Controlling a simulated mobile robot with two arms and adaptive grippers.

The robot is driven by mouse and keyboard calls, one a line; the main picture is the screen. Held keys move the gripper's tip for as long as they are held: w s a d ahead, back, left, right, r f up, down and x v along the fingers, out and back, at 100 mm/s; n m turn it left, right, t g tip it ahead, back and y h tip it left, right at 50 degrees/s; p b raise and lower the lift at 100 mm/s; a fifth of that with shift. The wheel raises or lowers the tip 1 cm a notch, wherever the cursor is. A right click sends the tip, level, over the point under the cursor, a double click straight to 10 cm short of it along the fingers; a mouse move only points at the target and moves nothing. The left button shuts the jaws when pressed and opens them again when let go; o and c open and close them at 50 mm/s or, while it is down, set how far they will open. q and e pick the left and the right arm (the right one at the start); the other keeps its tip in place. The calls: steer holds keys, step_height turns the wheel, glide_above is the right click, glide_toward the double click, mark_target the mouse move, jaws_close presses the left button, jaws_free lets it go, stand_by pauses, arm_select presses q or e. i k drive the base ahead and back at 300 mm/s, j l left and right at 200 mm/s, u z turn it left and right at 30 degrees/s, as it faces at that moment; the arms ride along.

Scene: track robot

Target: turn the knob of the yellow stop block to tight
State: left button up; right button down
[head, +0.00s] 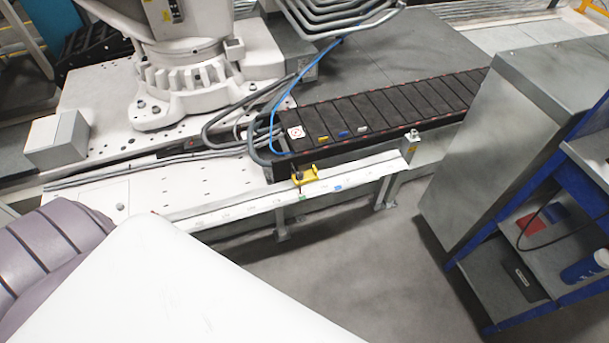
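The yellow stop block (308,175) sits on the long pale rail (240,207) near the middle of the head view. A small dark part, perhaps its knob (297,172), shows at the block's left side. It is too small to tell how far it is turned. A small green mark (302,197) lies on the rail just below the block, and a blue mark (337,187) lies to its right. Neither of my grippers is in view, so nothing is seen touching the block.
A black cable chain (390,108) runs behind the rail. A white robot base (185,85) with grey and blue cables stands at the back left. A grey cabinet (510,130) and a blue-framed shelf (500,275) stand at the right. Grey floor (370,265) is clear before the rail.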

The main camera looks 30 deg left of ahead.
mark_target(301, 174)
steer(key=i+l+u, duration=0.1)
steer(key=i, duration=0.4)
steer(key=i+l+u, duration=0.15)
steer(key=i+l, duration=0.2)
steer(key=i, duration=0.2)
